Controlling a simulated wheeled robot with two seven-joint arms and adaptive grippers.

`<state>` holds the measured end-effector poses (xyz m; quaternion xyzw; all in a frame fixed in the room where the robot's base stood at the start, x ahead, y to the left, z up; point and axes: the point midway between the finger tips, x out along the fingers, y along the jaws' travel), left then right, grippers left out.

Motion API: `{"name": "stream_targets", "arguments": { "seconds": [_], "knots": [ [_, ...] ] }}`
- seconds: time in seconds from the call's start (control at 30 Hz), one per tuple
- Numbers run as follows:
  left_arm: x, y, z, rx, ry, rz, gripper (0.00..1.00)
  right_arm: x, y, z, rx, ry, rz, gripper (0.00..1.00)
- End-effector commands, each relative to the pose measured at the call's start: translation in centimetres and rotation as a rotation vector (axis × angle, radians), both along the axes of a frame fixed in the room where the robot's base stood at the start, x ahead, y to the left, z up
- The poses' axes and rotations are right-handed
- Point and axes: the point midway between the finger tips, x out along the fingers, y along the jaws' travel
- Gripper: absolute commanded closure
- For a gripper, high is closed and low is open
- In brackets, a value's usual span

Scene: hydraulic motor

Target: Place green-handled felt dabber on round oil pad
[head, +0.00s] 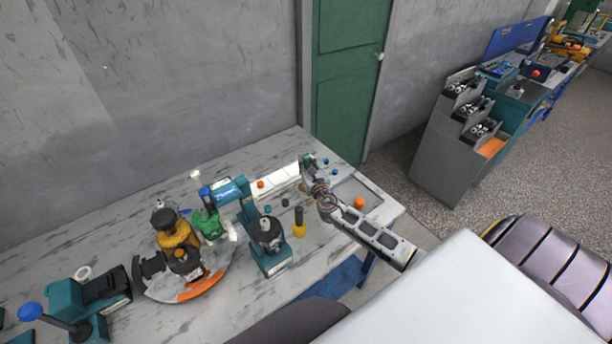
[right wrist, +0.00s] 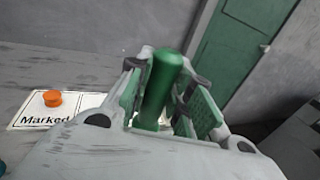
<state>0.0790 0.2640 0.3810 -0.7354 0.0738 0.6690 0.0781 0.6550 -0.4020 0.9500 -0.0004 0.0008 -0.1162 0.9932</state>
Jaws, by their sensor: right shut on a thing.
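My right gripper (head: 309,168) is at the far right part of the marble-patterned table, beside the end of a white strip. It is shut on the green-handled felt dabber (head: 306,158). In the right wrist view the green handle (right wrist: 160,90) stands roughly upright between the fingers (right wrist: 168,95). The dabber's felt end is hidden, and I cannot tell whether it touches anything below. I cannot make out the round oil pad with certainty. Small dark round pieces (head: 285,202) lie left of my right arm. My left gripper is not in view.
A white strip labelled "Marked" (right wrist: 45,118) bears an orange cap (right wrist: 52,98). Blue caps (head: 333,171) and a shallow tray (head: 373,190) with an orange piece (head: 359,202) are at the right. A teal press (head: 270,258), yellow-based tool (head: 299,228) and round turntable (head: 160,292) stand left.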

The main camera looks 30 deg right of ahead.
Motion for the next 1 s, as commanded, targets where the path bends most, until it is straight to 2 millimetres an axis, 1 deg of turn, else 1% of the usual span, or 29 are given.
{"name": "stream_targets", "arguments": {
  "seconds": [0.03, 0.13, 0.47, 0.57, 0.67, 0.8, 0.9, 1.0],
  "knots": [
    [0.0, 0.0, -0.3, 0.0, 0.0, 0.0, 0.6, 0.0, 0.0, -0.6, 0.0, -0.001, 0.0, 1.0],
    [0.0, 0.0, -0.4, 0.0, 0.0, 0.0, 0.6, 0.0, 0.0, -1.0, 0.0, -0.002, -0.001, 1.0],
    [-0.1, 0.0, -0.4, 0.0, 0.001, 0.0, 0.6, 0.0, 0.0, -1.1, 0.001, -0.002, -0.001, 1.0],
    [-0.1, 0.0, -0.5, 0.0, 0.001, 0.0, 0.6, 0.0, 0.0, -1.4, 0.001, -0.001, -0.001, 1.0],
    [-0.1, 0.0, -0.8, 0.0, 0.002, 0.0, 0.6, 0.0, 0.0, -2.2, 0.0, -0.001, -0.001, 1.0],
    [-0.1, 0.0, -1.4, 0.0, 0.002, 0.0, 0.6, 0.0, 0.0, -3.8, 0.0, 0.0, -0.002, 1.0],
    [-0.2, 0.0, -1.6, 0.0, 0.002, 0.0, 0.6, 0.0, 0.0, -4.6, 0.0, 0.0, -0.002, 1.0],
    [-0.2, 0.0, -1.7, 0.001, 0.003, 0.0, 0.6, 0.0, 0.0, -4.9, 0.0, -0.001, -0.001, 1.0]
  ]
}}
